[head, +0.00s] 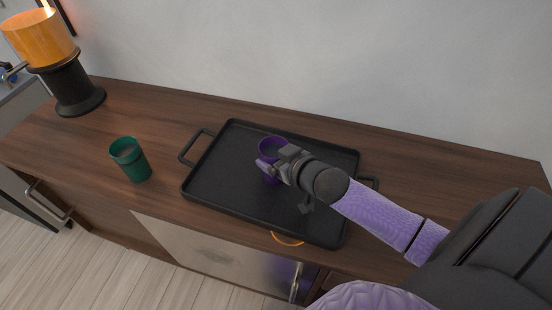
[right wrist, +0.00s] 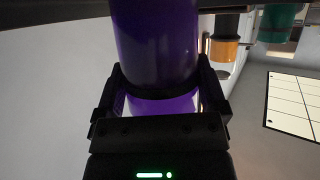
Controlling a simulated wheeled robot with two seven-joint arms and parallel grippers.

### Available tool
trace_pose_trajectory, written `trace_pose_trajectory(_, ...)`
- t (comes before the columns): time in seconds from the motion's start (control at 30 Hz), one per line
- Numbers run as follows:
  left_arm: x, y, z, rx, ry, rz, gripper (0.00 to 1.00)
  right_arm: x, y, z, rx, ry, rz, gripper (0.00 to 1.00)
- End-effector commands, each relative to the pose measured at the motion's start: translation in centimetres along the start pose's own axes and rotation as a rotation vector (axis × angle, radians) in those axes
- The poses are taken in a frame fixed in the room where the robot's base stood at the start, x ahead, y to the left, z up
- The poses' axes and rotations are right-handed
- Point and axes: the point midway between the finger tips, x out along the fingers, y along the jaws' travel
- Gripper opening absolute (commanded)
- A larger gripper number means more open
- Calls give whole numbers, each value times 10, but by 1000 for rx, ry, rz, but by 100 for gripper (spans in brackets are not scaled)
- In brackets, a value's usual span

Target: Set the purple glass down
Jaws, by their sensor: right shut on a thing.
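The purple glass (head: 272,148) is upright over the black tray (head: 225,165) in the head view. My right gripper (head: 272,166) is shut around the glass from the right side. In the right wrist view the purple glass (right wrist: 155,45) fills the space between the two fingers of my right gripper (right wrist: 160,95). I cannot tell whether the base of the glass touches the tray, as the gripper hides part of it. My left gripper is in neither view.
A green glass (head: 131,160) stands on the wooden counter (head: 185,118) left of the tray. A lamp with an orange shade (head: 40,40) stands at the far left. The tray has handles at both ends, and its left part is bare.

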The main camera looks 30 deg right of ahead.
Motion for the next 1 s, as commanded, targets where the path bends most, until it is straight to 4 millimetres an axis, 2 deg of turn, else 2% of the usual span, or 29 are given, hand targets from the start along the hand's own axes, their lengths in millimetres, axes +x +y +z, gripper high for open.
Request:
trace_pose_trajectory(0.2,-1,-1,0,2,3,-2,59,0,0,0,-1,-1,0,3)
trace_pose_trajectory(0.23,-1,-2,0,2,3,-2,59,0,0,1,-1,-2,0,93)
trace_pose_trajectory(0.27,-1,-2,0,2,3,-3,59,0,0,0,-1,-2,0,99)
trace_pose_trajectory(0.57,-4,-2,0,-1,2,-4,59,-3,0,-3,-1,-2,0,100)
trace_pose_trajectory(0.67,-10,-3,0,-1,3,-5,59,-18,0,-3,1,-3,-1,100)
trace_pose_trajectory(1.0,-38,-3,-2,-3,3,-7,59,-97,0,-5,-1,-4,0,100)
